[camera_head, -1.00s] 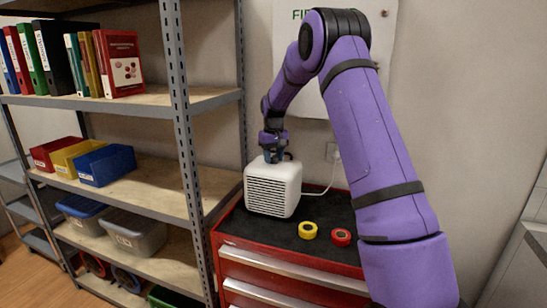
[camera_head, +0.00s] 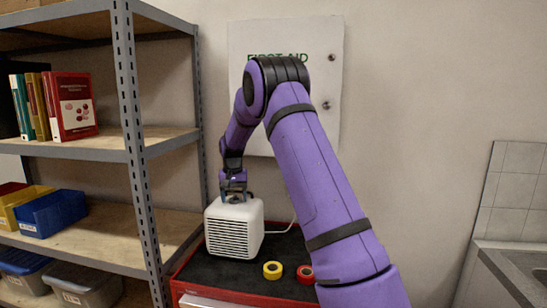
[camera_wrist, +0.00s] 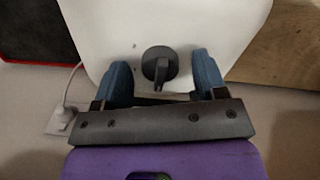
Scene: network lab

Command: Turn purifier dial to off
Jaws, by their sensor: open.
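The white purifier (camera_head: 233,230) stands on the red cabinet, its slatted grille towards the head camera. In the wrist view its pale top (camera_wrist: 170,20) carries a dark round dial (camera_wrist: 157,66) with a raised bar grip, which points roughly along the picture's vertical. My gripper (camera_head: 234,196) points down at the purifier's top. In the wrist view my gripper (camera_wrist: 161,72) is open, with one blue finger on each side of the dial. Gaps show between dial and fingers. Whether the fingertips touch the purifier's top I cannot tell.
Yellow (camera_head: 272,270) and red (camera_head: 305,274) tape rolls lie on the dark top of the red cabinet (camera_head: 195,292), right of the purifier. A metal shelf (camera_head: 138,150) stands close on the left. A first-aid box (camera_head: 285,35) hangs behind. A cord (camera_head: 282,228) runs from the purifier.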

